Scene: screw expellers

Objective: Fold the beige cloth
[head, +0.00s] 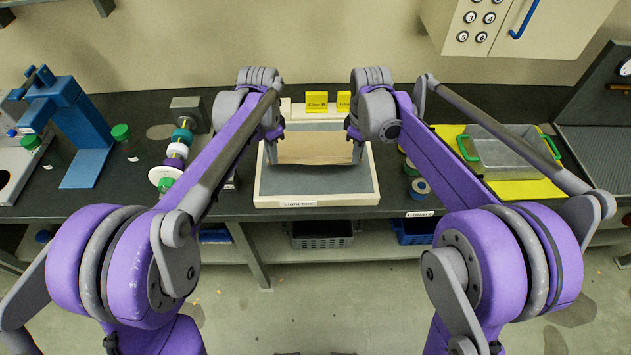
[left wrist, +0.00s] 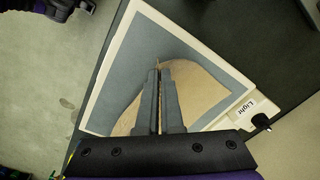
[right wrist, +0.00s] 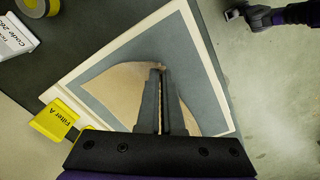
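The beige cloth (head: 314,149) lies over the far half of the light box's grey panel (head: 316,184), between my two grippers. My left gripper (head: 272,151) is at its left edge and my right gripper (head: 357,151) at its right edge. In the left wrist view the fingers (left wrist: 159,68) are closed together with cloth (left wrist: 205,88) beside them, its edge curving to the tips. In the right wrist view the fingers (right wrist: 157,72) are likewise closed on the cloth (right wrist: 122,88). The pinched bits are hidden between the fingers.
The near part of the panel is bare.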

